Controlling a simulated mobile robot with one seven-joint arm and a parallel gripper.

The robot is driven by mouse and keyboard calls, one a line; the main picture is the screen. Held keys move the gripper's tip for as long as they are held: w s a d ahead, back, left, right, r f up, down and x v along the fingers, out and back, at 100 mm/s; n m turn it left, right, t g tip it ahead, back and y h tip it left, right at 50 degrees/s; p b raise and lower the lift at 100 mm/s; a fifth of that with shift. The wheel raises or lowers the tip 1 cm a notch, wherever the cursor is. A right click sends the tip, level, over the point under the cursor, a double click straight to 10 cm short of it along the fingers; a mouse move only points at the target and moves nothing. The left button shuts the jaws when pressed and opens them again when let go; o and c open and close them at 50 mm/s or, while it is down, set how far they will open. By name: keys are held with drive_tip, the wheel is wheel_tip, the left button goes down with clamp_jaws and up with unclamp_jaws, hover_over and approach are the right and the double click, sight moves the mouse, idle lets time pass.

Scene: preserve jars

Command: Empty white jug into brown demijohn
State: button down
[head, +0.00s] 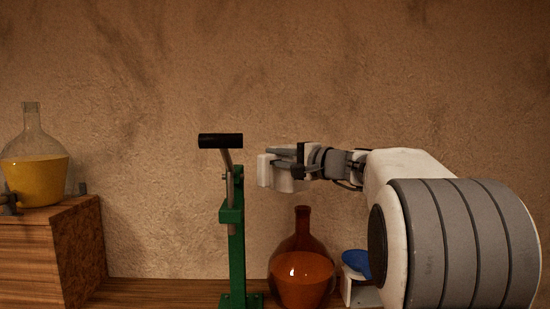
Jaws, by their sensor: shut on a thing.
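The brown demijohn (302,284) stands upright on the wooden surface in the lower middle, with a narrow neck and a glossy reddish-brown body. My gripper (285,162) is above its neck, clearly apart from it, reaching in from the right. The gripper is shut on a small white thing (288,181), which seems to be the white jug. Its mouth, its contents and its exact tilt cannot be made out. No liquid stream shows between it and the demijohn.
A green bench tool (235,245) with a black-handled lever (220,141) stands just left of the demijohn. A clear demijohn of yellow liquid (36,178) sits on a wooden box (78,250) at left. A blue disc (356,263) on a white stand is partly behind my arm.

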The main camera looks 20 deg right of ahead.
sight(275, 171)
drive_tip(key=shift+s+b, duration=0.1)
drive_tip(key=shift+b, duration=0.35)
wheel_tip(275, 171, down, 3)
drive_tip(key=shift+a+f+m+b, duration=0.1)
drive_tip(key=shift+f+m+b, duration=0.05)
drive_tip(key=shift+m+b, duration=0.7)
drive_tip(key=shift+r, duration=0.25)
drive_tip(key=shift+r+m, duration=0.35)
drive_tip(key=shift+m, duration=0.5)
drive_tip(key=shift+r+m, duration=0.35)
drive_tip(key=shift+m, duration=0.45)
drive_tip(key=shift+d+r+m, duration=0.3)
drive_tip(key=shift+d+m, duration=0.05)
drive_tip(key=shift+m, duration=0.65)
drive_tip(key=shift+w+d+r+m, duration=0.15)
drive_tip(key=shift+w+d+m, duration=0.2)
drive_tip(key=shift+m, duration=0.35)
drive_tip(key=shift+w+d+m+t, duration=0.15)
drive_tip(key=shift+d+m+t, duration=0.2)
drive_tip(key=shift+m, duration=0.45)
drive_tip(key=shift+w+d+m, duration=0.25)
drive_tip(key=shift+d+m, duration=0.3)
drive_tip(key=shift+m, duration=0.45)
